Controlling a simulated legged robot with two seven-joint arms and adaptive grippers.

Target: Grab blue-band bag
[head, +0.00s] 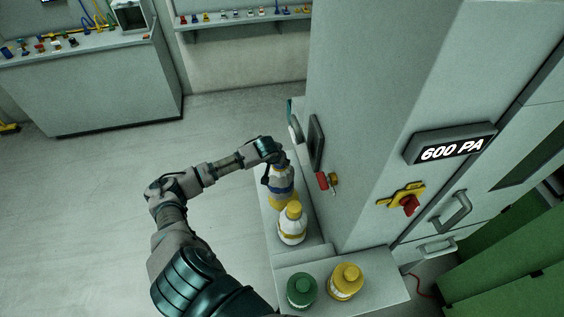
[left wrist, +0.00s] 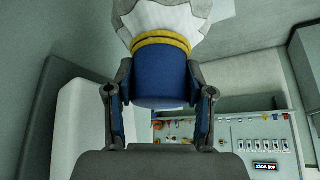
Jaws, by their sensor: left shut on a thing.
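In the left wrist view, the fingers of my left gripper (left wrist: 160,105) are on both sides of the blue part of the bag (left wrist: 162,78), with a yellow ring and white part beyond. The gripper is shut on it. I cannot tell whether it touches the ledge. My right gripper is not in view.
A white bottle with yellow cap (head: 292,224) stands just in front of the bag. A green jar (head: 300,291) and a yellow jar (head: 345,281) stand on the nearer shelf. The cabinet (head: 370,110) rises close at right. Open floor (head: 90,200) lies left.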

